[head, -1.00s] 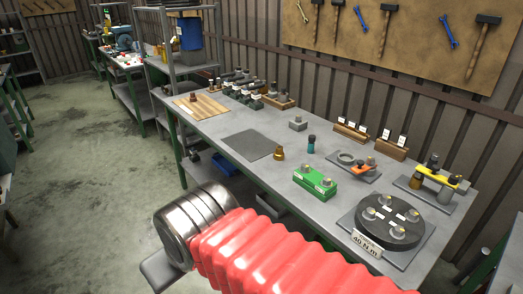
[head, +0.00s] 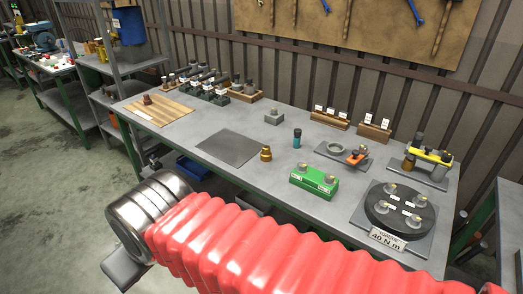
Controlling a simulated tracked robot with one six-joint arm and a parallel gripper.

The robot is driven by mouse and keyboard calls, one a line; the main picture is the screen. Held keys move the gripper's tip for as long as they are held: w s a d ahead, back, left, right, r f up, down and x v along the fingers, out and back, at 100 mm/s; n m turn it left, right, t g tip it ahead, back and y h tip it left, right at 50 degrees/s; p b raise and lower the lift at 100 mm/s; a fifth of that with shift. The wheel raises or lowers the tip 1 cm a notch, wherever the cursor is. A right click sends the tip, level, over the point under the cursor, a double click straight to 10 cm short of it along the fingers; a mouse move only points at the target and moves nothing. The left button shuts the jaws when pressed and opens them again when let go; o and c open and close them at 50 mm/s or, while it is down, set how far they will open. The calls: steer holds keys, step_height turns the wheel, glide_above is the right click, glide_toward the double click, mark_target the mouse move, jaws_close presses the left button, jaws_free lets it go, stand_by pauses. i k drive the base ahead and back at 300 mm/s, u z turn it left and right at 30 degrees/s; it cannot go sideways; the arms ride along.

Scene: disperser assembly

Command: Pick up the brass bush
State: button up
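A small brass bush (head: 266,154) stands on the grey bench top, just off the right edge of the dark grey mat (head: 228,148). It is upright and nothing touches it. My arm with its red sleeve crosses the bottom of the head view and ends in a metal wrist at the lower left. A grey part of my gripper (head: 124,270) shows below the wrist, in front of the bench and well apart from the bush. Its fingertips cannot be made out, so its opening is hidden.
A green block (head: 314,183) and a dark teal-topped cylinder (head: 297,138) stand right of the bush. A round black plate (head: 400,211) sits at the right front. A wooden board (head: 160,108) lies at the left. Racks line the back. The mat is bare.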

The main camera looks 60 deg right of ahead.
mark_target(266, 155)
steer(key=z, duration=0.35)
steer(key=i, duration=0.65)
steer(key=z, duration=0.7)
steer(key=i, duration=0.45)
steer(key=z, duration=0.3)
